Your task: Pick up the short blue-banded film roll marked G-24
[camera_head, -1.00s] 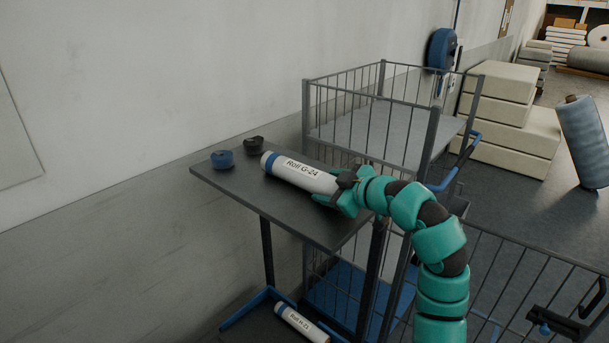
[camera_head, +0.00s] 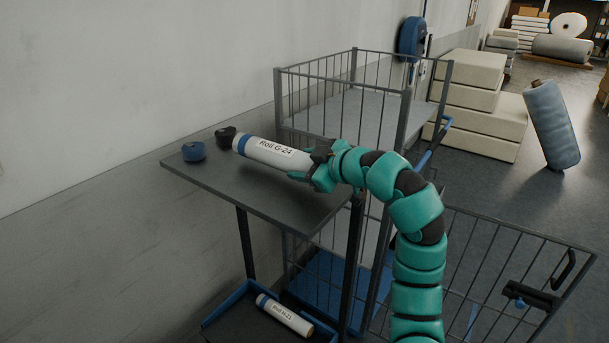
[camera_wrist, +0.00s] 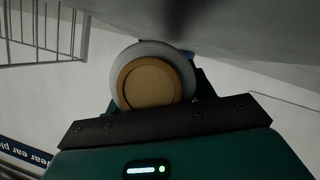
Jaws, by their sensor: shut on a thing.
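The white film roll marked Roll G-24 (camera_head: 272,153), with a blue band near its far left end, is over the dark table top (camera_head: 208,179). My gripper (camera_head: 314,167) is shut on its right end. The roll looks a little above the table, its gripped end raised more; I cannot tell if the far end is clear. In the wrist view the roll (camera_wrist: 150,55) shows its round end with a brown core (camera_wrist: 150,85) in front of my gripper. Another white roll, marked Roll H-21 (camera_head: 284,316), lies on the low shelf.
A wire cage trolley (camera_head: 404,115) stands close behind and right. A wall is behind the table. White blocks (camera_head: 470,133) and a wrapped roll (camera_head: 552,125) are farther off.

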